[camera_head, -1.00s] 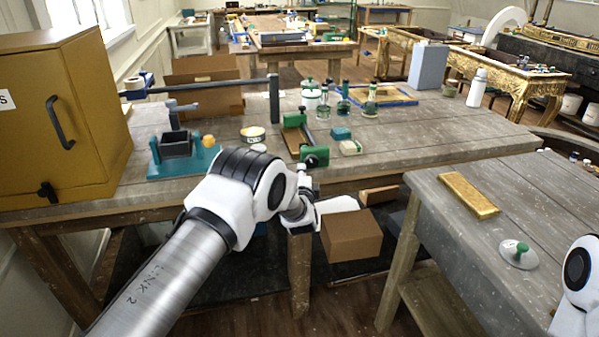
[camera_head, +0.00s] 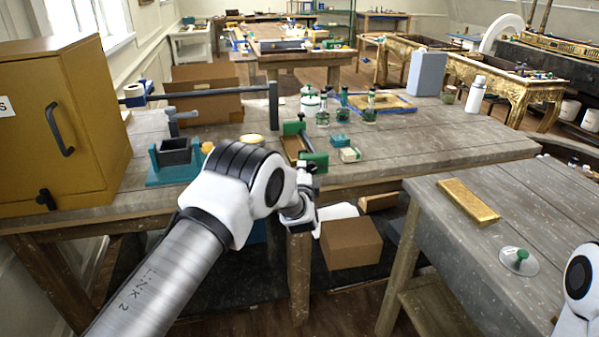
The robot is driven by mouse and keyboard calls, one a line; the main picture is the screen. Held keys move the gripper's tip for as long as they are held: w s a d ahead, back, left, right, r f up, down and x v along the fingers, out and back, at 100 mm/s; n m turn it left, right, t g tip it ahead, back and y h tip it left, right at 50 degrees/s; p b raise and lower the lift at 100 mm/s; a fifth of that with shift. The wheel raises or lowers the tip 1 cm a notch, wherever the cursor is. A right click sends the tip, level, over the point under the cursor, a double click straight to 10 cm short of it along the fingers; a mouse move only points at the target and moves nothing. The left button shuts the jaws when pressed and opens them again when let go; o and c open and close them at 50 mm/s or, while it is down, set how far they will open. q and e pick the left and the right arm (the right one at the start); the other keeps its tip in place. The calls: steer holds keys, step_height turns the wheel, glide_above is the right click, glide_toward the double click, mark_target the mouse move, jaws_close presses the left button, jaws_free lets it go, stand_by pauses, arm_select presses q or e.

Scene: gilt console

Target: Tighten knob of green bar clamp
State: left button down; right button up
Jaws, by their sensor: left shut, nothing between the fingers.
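The green bar clamp (camera_head: 313,160) lies on the edge of the wooden workbench, its bar running back to a green upper jaw (camera_head: 294,127). Its dark knob sits at the front end, by the bench edge, and is mostly hidden by my left gripper. My left gripper (camera_head: 306,178) is shut and empty, right at the clamp's front end. I cannot tell whether its fingers touch the knob. My right gripper is out of view; only a white part of my right arm shows at the lower right.
A teal-based vise (camera_head: 165,178) and a yellow cabinet (camera_head: 85,150) stand left of my arm. A cardboard box (camera_head: 352,243) sits below the bench.

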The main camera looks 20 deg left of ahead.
arm_select(q)
steer(key=shift+s+d+f, duration=0.15)
steer(key=p+v, duration=0.1)
steer(key=v, duration=0.1)
steer(key=d+p+v, duration=0.1)
steer(key=v, duration=0.2)
steer(key=shift+s+d+p, duration=0.1)
steer(key=shift+s+p, duration=0.05)
steer(key=shift+p, duration=0.25)
